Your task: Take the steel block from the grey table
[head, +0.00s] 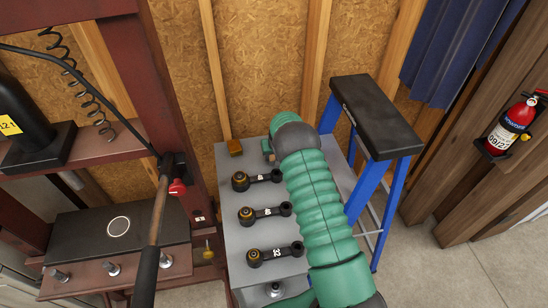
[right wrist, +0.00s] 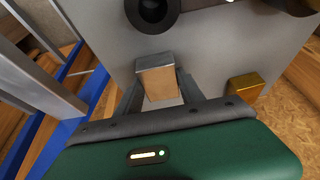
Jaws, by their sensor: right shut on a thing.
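The steel block (right wrist: 158,80) is between the fingers of my right gripper (right wrist: 160,88) in the right wrist view. Its faces look tan, and the fingers press on both of its sides. The grey table (head: 232,215) lies below it. I cannot tell whether the block touches the table top. In the head view my right gripper (head: 268,150) is at the table's far edge, mostly hidden by my green forearm, and the block cannot be made out clearly.
A brass block (head: 234,147) sits just left of my right gripper. Several numbered black connecting rods (head: 268,212) lie along the table. A blue step stool (head: 372,115) stands at the right, close to my arm. A red press frame (head: 135,75) stands at the left.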

